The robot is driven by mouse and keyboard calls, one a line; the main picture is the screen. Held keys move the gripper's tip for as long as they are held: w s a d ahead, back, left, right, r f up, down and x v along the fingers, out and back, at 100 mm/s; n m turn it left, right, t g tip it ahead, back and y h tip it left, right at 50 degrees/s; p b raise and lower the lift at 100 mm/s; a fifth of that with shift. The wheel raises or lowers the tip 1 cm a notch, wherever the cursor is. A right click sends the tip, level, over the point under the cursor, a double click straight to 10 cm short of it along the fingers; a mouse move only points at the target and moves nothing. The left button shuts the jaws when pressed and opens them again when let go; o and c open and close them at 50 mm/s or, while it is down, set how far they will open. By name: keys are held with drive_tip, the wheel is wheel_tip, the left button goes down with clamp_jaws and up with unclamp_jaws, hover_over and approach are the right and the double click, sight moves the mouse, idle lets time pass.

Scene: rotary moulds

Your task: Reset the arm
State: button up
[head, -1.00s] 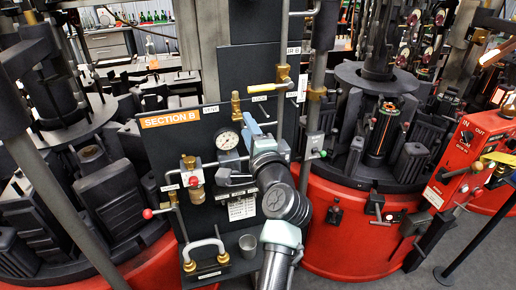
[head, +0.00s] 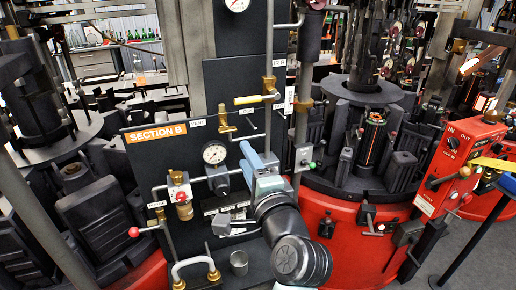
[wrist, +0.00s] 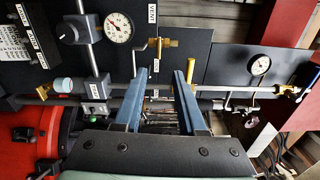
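My gripper (head: 247,152) is in front of the dark Section B panel (head: 145,165), right of the round white gauge (head: 214,154). In the wrist view its two blue fingers (wrist: 162,78) stand well apart with nothing held between them. Beyond the fingertips is a brass vent valve (wrist: 162,43). A yellow handle (wrist: 190,70) shows close to the right fingertip; contact cannot be told. My arm reaches up to the panel from the bottom of the head view and hides part of it.
A red-knobbed lever (head: 134,232), a brass regulator (head: 181,197) and a pale curved handle (head: 195,267) lie left of my arm. A yellow-handled valve (head: 257,99) is above my gripper. Mould machines (head: 372,160) with red bases stand on either side. A red IN/OUT box (head: 462,160) is at right.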

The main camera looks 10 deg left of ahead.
drive_tip(key=s+d+r+n+t+h, duration=0.2)
drive_tip(key=d+r+n+t, duration=0.15)
drive_tip(key=r, duration=0.55)
drive_tip(key=s+d+r+n+t+h, duration=0.2)
drive_tip(key=d+r+n, duration=0.15)
drive_tip(key=r, duration=0.55)
drive_tip(key=s+d+r+n+t+h, duration=0.2)
drive_tip(key=s+d+r+t+h, duration=0.1)
drive_tip(key=s+r, duration=0.4)
drive_tip(key=s+d+r+n+t+h, duration=0.3)
drive_tip(key=s+r+t, duration=0.1)
drive_tip(key=s+r, duration=0.4)
drive_tip(key=shift+d+r, duration=0.4)
